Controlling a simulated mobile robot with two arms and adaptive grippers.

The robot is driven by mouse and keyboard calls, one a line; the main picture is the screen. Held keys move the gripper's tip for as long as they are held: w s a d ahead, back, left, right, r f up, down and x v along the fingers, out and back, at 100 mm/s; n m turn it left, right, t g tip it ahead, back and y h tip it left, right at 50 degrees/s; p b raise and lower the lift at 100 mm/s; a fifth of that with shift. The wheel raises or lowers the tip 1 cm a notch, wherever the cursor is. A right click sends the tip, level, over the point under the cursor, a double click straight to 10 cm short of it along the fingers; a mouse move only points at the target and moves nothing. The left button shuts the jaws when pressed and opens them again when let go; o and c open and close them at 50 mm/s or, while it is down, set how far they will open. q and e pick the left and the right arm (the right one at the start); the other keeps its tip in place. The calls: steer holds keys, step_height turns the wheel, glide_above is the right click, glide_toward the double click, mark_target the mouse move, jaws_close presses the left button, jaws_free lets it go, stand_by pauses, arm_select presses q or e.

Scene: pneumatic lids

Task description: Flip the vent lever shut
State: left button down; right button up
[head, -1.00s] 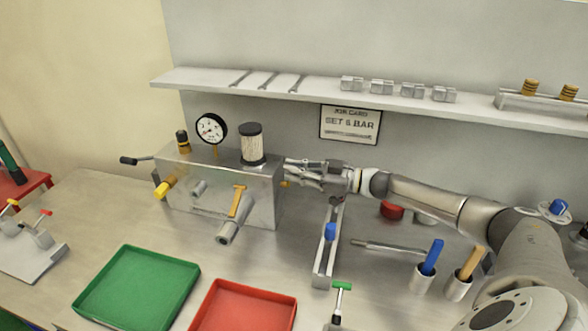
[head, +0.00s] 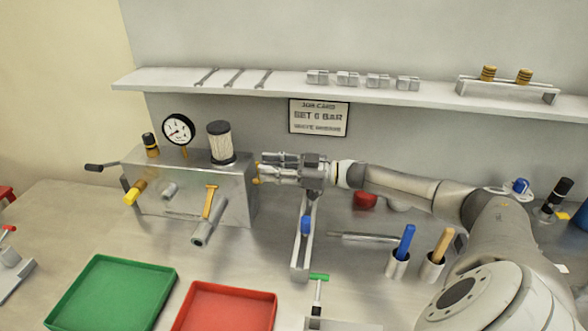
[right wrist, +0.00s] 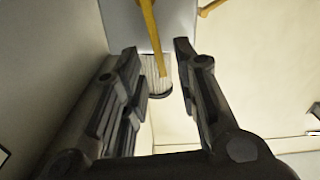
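A grey metal box (head: 235,195) stands on the bench. A yellow lever (head: 211,202) is on its front, above a grey pipe stub. A small piece of yellow (head: 257,181) shows at the box's right side, by the fingertips of my right gripper (head: 262,168). In the right wrist view, my right gripper (right wrist: 158,72) is open, with a yellow bar (right wrist: 149,28) between its fingers. I cannot tell whether they touch it. Which yellow part is the vent lever is not clear. My left gripper is out of view.
The box carries a pressure gauge (head: 178,130) and a ribbed filter (head: 221,143). A black-handled lever (head: 100,167) sticks out left. A shelf (head: 280,88) runs above. Green (head: 112,290) and red (head: 228,305) trays lie in front. A rail with a blue slider (head: 306,225) stands below my gripper.

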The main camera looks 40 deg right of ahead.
steer(key=v, duration=1)
steer(key=shift+s+d, duration=0.2)
steer(key=shift+s, duration=0.05)
